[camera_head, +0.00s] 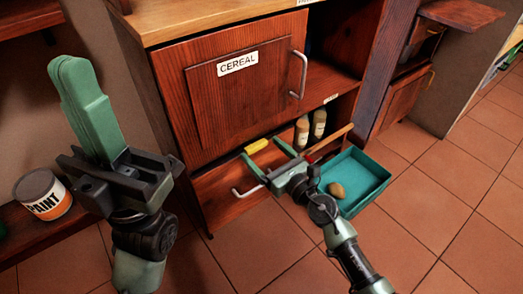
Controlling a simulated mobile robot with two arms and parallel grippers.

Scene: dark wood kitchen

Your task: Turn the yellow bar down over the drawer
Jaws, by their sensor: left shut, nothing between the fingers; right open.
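The gripper and wrist hide part of the drawer. My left gripper (70,66) is shut and empty, raised at the left, well away from the bar.
A closed CEREAL door (240,90) with a metal handle is above. Two bottles (311,127) stand behind the drawer area. A teal tray (377,194) with a brown roundish item (336,190) lies by my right wrist. A paint can (42,194) is at the left. Floor at right is clear.

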